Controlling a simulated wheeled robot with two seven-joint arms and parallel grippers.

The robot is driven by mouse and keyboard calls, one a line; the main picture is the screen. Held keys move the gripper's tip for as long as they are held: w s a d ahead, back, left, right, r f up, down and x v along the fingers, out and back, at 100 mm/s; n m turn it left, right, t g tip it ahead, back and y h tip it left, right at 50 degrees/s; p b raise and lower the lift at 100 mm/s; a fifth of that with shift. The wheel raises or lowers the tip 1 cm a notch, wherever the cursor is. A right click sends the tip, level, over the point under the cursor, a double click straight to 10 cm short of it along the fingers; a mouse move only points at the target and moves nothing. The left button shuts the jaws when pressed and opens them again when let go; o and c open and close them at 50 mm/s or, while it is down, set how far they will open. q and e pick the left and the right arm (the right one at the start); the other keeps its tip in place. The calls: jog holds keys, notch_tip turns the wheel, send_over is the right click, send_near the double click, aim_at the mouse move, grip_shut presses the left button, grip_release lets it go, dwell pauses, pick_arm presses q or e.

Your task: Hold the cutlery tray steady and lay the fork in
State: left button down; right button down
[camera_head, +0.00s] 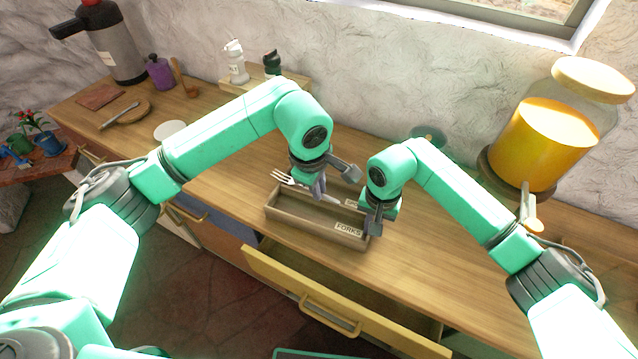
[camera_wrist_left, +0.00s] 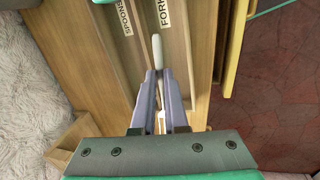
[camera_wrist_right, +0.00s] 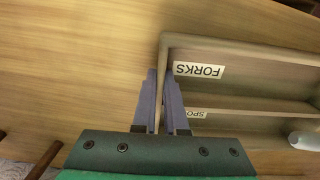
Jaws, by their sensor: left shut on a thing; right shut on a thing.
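The wooden cutlery tray (camera_head: 305,219) sits on the counter near its front edge, with labels reading FORKS (camera_head: 348,229) and SPOONS (camera_wrist_left: 126,19). My left gripper (camera_head: 318,190) is shut on the fork, whose tines (camera_head: 284,178) point left in the head view. The fork's pale handle (camera_wrist_left: 158,50) sticks out past the fingers in the left wrist view, over the tray. Its exact height cannot be told. My right gripper (camera_wrist_right: 165,76) is shut on the tray's end wall by the labels; it also shows in the head view (camera_head: 373,226). The fingers partly hide that wall.
A yellow drawer (camera_head: 340,296) stands open below the counter, in front of the tray. A large jar with yellow contents (camera_head: 543,145) stands at the right. A white bottle (camera_head: 235,62) and a flask (camera_head: 112,45) stand at the back.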

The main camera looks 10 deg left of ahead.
pick_arm(q)
jog(key=shift+s+x, duration=0.15)
jog(key=shift+x, duration=0.75)
jog(key=shift+s+x, duration=0.2)
jog(key=shift+x, duration=0.75)
jog(key=shift+s+x, duration=0.15)
jog(key=shift+x, duration=0.75)
jog(key=shift+a+f, duration=0.1)
jog(key=shift+a, duration=0.15)
jog(key=c, duration=0.9)
grip_release()
jog(key=shift+o, duration=0.2)
jog(key=v, duration=1.2)
pick_arm(e)
jog(key=c, duration=0.9)
grip_release()
